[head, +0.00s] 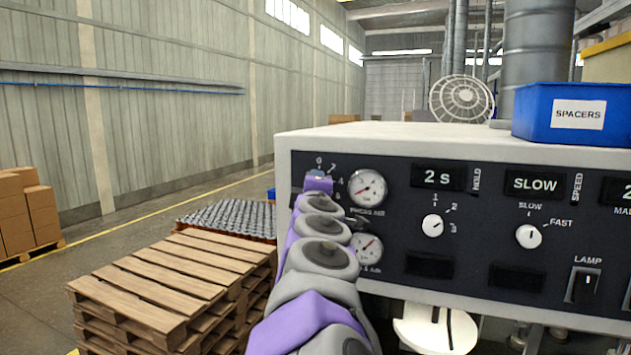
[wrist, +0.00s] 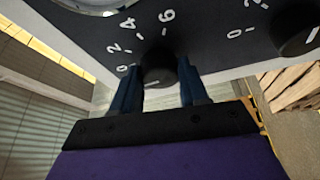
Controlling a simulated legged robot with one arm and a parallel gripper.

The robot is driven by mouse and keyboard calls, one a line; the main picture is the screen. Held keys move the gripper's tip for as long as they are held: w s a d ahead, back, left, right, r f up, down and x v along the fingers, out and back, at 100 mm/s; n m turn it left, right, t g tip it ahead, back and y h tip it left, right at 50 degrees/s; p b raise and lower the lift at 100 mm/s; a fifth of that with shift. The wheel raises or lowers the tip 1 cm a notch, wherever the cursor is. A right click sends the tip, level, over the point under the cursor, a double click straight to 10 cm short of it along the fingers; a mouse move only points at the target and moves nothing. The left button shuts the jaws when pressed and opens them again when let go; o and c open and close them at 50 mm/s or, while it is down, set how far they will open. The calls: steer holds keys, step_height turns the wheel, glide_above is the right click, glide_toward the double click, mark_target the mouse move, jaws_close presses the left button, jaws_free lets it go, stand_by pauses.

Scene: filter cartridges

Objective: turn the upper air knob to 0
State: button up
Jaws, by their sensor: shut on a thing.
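The upper air knob (wrist: 160,70) is black, with the numbers 0, 2, 4 and 6 around it on the dark panel. In the wrist view my gripper (wrist: 160,88) has its two dark fingers on either side of this knob, shut on it. I cannot make out the knob's pointer mark. In the head view my gripper (head: 318,182) is at the panel's upper left and covers the knob; 0, 2 and 4 show around it. The lower black knob (wrist: 298,30) shows at the right edge of the wrist view, apart from the fingers; my arm hides it in the head view.
An upper gauge (head: 367,188) and a lower gauge (head: 368,246) sit just right of my arm. Farther right are the hold dial (head: 432,226), speed dial (head: 529,236) and lamp switch (head: 583,285). A blue spacers bin (head: 540,125) stands on the machine. Wooden pallets (head: 150,290) are at left.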

steer(key=shift+f, duration=0.1)
steer(key=o, duration=1.1)
steer(key=shift+w+a, duration=0.2)
steer(key=shift+a, duration=0.1)
steer(key=shift+c, duration=0.2)
steer(key=shift+s+a, duration=0.1)
steer(key=shift+s, duration=0.05)
